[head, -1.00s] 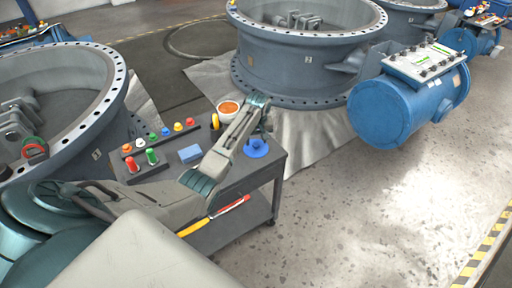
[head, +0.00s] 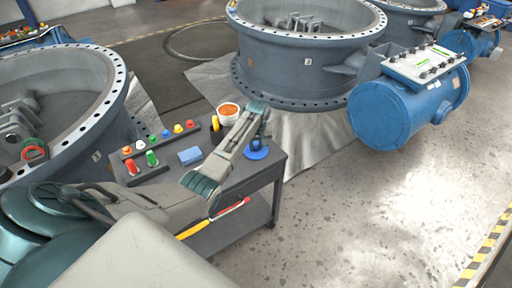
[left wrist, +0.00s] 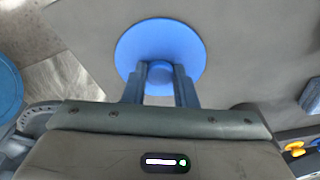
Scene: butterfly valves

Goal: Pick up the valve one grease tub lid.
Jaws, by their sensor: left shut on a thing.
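The blue lid (head: 257,152) is a round disc with a raised knob, at the right end of the dark cart top. It also shows in the left wrist view (left wrist: 140,42). My left gripper (head: 258,142) reaches down over it and is shut on its knob. In the left wrist view the two fingers (left wrist: 160,75) stand on either side of the knob. I cannot tell whether the lid touches the cart top. A white tub with orange-brown contents (head: 229,113) stands open at the back of the cart. My right gripper is not in view.
The cart (head: 235,183) also holds a blue block (head: 190,155), red and green cylinders and a row of coloured knobs. Large grey valve bodies (head: 305,75) stand behind and at left. A blue cylinder (head: 385,110) is at right. Floor at right is clear.

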